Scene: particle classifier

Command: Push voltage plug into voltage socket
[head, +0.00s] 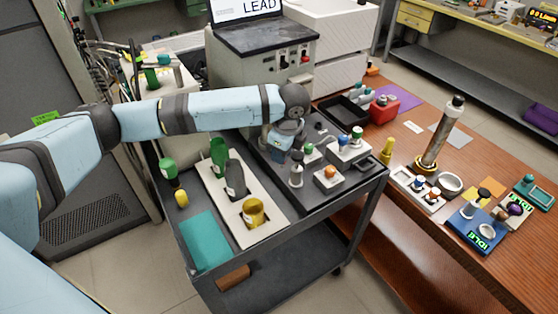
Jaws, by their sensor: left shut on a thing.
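My left arm reaches in from the left, and its gripper (279,153) points down over the dark panel (322,203) at the back right of the cart. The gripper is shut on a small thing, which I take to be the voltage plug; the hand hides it. The voltage socket cannot be told apart from the other fittings here, and whether the plug touches it is hidden. A grey box with green and blue knobs (349,149) and a small box with an orange knob (328,178) stand right of the gripper. My right gripper is not in view.
A pale board (270,229) left of the panel holds green, grey and yellow cylinders. A teal mat (206,241) lies at the cart's front left. A grey instrument with a laptop (262,38) stands behind. A wooden bench (470,160) with devices is at the right.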

